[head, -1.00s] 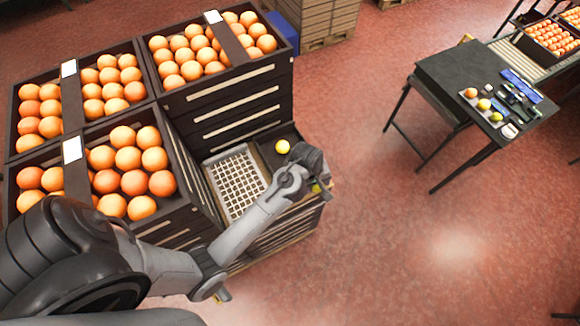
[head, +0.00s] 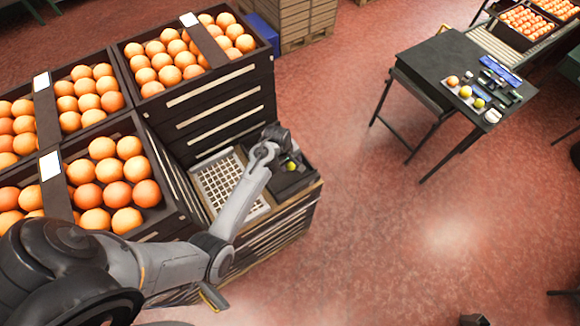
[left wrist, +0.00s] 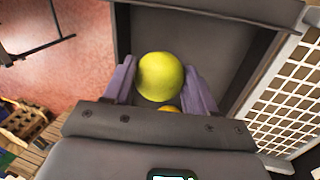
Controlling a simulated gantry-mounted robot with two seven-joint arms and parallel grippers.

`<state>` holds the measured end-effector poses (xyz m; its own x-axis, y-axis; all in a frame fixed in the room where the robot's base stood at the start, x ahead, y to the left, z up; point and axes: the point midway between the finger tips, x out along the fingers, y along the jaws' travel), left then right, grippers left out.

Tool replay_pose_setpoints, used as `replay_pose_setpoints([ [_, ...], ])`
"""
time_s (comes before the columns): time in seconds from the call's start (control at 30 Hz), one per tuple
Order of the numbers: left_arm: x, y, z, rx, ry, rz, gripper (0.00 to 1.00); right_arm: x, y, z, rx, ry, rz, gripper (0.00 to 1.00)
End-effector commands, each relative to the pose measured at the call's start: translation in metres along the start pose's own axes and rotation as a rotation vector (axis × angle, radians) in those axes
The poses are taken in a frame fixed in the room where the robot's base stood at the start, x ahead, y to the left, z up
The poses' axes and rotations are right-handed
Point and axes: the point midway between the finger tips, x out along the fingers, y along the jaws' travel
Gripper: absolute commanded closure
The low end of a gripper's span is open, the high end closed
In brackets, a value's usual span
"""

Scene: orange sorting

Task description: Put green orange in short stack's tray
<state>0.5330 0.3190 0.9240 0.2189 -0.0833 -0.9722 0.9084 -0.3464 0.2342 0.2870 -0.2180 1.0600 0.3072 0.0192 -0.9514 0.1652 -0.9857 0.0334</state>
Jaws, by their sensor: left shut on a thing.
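The green orange (left wrist: 160,76), yellow-green and round, sits between the two fingers of my left gripper (left wrist: 160,90) in the left wrist view. In the head view my left gripper (head: 284,165) is over the short stack's dark tray (head: 306,178), and a bit of a yellow-green orange (head: 291,166) shows beside it. My left gripper is shut on the green orange. In the wrist view the tray's wall (left wrist: 215,12) runs behind the fruit. A second, yellow-orange fruit (left wrist: 168,109) peeks out below it, mostly hidden by the gripper body. My right gripper is not in view.
A white grid tray (head: 222,183) lies left of the dark tray. Taller stacked crates of oranges (head: 205,100) stand behind and to the left. A dark table (head: 440,55) with small fruit and tools stands at the upper right. Open red floor lies to the right.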

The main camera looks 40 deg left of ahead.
Motion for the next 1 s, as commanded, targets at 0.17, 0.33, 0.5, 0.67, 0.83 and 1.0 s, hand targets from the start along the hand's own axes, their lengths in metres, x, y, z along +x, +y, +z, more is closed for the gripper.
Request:
replay_pose_setpoints([
  [0.17, 0.016, -0.005, 0.0, 0.001, -0.001, -0.003, 0.8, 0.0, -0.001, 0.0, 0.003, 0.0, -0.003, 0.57],
  [0.33, 0.035, -0.009, -0.001, 0.0, 0.0, -0.003, 0.8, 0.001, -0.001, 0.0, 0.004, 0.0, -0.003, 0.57],
  [0.5, 0.039, -0.01, -0.001, 0.0, 0.001, -0.001, 0.8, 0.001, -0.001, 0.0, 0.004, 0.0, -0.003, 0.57],
  [0.67, 0.039, -0.01, 0.0, 0.0, 0.001, -0.001, 0.8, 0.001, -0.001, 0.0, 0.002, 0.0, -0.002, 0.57],
  [0.83, 0.042, -0.011, 0.0, 0.0, 0.0, -0.002, 0.42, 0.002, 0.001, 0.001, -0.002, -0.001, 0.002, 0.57],
  [1.0, 0.042, -0.011, 0.0, 0.0, 0.0, -0.001, 0.18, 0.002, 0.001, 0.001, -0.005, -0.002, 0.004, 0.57],
])
